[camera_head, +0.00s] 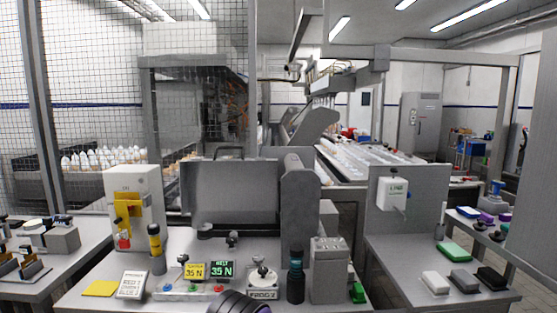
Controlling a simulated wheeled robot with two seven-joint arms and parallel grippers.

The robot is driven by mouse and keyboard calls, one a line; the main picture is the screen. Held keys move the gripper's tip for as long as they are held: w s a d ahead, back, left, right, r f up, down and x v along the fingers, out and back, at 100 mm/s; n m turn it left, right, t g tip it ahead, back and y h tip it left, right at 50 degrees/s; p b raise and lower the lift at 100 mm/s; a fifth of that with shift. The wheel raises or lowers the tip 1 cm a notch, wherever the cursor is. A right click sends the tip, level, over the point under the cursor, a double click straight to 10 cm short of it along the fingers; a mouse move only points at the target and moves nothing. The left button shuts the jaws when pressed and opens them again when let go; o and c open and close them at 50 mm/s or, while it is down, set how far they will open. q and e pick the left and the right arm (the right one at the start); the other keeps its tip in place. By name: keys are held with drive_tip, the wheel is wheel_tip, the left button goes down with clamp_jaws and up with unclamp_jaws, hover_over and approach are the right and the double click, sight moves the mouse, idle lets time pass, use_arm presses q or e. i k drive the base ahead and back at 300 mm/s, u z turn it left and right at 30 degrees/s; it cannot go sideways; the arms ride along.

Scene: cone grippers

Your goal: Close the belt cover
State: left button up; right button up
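The belt cover looks to be the broad flat grey panel (230,193) standing upright at the back of the middle bench, with a dark handle (228,150) on its top edge. It appears raised, in an open position. A grey upright housing (299,205) stands at its right side. Small dark fittings (232,239) sit in front of its lower edge. Neither of my grippers shows. A dark ribbed rounded part at the bottom edge may be my arm; I cannot tell.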

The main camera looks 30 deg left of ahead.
sight(230, 180)
drive_tip(key=z, duration=0.05)
drive_tip(key=k, duration=1.05)
drive_tip(key=u, duration=1.05)
drive_tip(key=i, duration=0.5)
drive_tip(key=u, duration=0.05)
